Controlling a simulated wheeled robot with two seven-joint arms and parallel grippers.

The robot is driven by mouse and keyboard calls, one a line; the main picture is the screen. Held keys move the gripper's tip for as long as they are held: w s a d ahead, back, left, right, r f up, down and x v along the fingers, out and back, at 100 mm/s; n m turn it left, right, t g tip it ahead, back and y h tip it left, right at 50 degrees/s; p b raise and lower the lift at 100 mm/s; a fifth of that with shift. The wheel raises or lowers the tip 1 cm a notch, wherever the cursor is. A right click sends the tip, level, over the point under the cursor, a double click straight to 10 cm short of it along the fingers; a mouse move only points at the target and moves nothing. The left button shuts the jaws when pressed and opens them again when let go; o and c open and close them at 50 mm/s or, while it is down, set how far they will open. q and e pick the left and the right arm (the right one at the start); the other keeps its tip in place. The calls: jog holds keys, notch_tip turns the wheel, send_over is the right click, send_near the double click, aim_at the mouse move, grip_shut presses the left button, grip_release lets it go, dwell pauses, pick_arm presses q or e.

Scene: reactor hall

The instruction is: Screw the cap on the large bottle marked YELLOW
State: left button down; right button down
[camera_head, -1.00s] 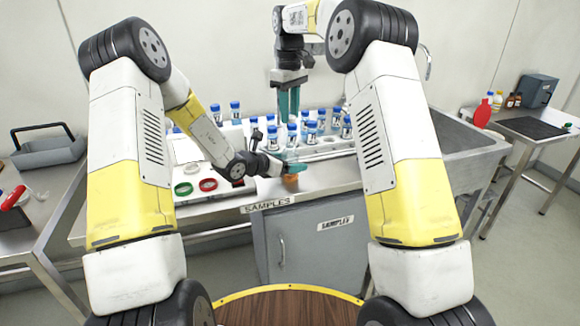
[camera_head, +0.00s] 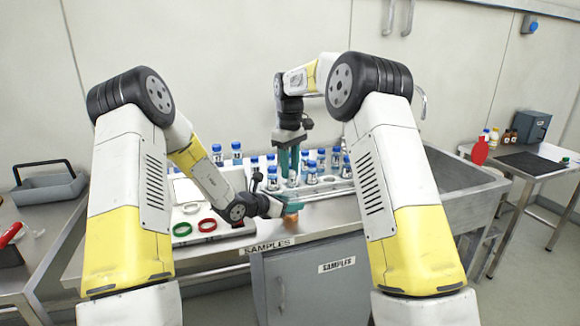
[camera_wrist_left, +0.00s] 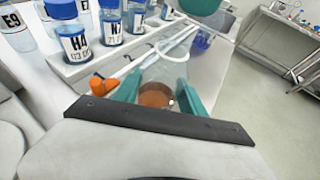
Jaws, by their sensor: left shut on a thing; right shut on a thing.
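My left gripper (camera_head: 292,207) is low over the bench's front edge. In the left wrist view its teal fingers (camera_wrist_left: 158,92) are shut on a clear bottle (camera_wrist_left: 160,74) with orange-brown liquid at its bottom. The bottle's orange part also shows in the head view (camera_head: 290,222). No YELLOW marking is readable on it. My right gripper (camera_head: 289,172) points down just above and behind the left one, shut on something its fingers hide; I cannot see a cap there. A teal part of it shows at the top of the left wrist view (camera_wrist_left: 203,5).
Several blue-capped labelled sample bottles (camera_head: 321,158) stand behind the grippers. Red and green rings (camera_head: 207,225) lie to the left. An orange object (camera_wrist_left: 103,85) is beside my left finger. A sink (camera_head: 450,190) is at the right.

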aim_at(290, 201)
jog(key=shift+f, duration=0.15)
dwell(0.4)
jog(key=shift+f, duration=0.8)
jog(key=shift+f, duration=0.6)
